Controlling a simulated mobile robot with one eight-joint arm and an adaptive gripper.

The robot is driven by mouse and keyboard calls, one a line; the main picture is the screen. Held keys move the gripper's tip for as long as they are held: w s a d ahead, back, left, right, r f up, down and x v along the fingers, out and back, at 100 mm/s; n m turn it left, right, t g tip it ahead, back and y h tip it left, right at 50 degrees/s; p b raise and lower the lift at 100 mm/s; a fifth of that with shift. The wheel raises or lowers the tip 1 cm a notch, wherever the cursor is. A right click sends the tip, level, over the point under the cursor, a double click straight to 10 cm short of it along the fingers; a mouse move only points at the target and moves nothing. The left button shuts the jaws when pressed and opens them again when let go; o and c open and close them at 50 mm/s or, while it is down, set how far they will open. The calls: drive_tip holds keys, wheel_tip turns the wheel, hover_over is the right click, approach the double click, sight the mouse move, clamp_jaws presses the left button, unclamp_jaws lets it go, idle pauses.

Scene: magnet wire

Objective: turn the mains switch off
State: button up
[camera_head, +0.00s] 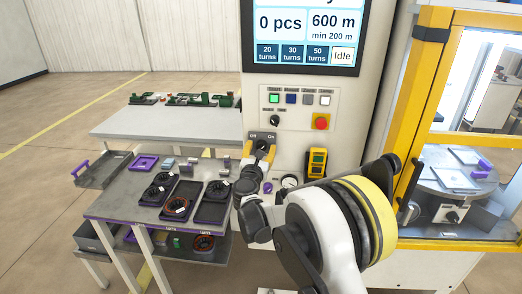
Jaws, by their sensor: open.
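The mains switch (262,138) is a dark rotary knob on a pale plate marked Off and On, low on the white machine cabinet. My gripper (261,150) is in front of the cabinet at this switch, with its yellow fingers apart on either side just below the knob. Whether the fingers touch the knob cannot be told. The fingers partly cover the lower part of the switch, and which mark the knob points to is too small to tell.
Above are buttons, a small black selector (274,120) and a red emergency stop (321,122). A yellow handheld device (316,163) hangs right of the switch. A table with black trays (211,211) stands left. A yellow-framed enclosure (421,75) stands right.

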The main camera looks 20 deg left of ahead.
drive_tip(key=c, duration=1.2)
drive_tip(key=shift+n, duration=0.4)
drive_tip(key=n, duration=0.2)
drive_tip(key=shift+n+b, duration=0.35)
drive_tip(key=shift+n, duration=0.05)
drive_tip(key=n, duration=0.4)
drive_tip(key=shift+n+b, duration=0.3)
drive_tip(key=shift+n, duration=0.1)
drive_tip(key=n, duration=0.4)
drive_tip(key=shift+n+y, duration=0.3)
drive_tip(key=shift+d+n+b, duration=0.1)
drive_tip(key=shift+n+b, duration=0.25)
drive_tip(key=shift+n, duration=1.55)
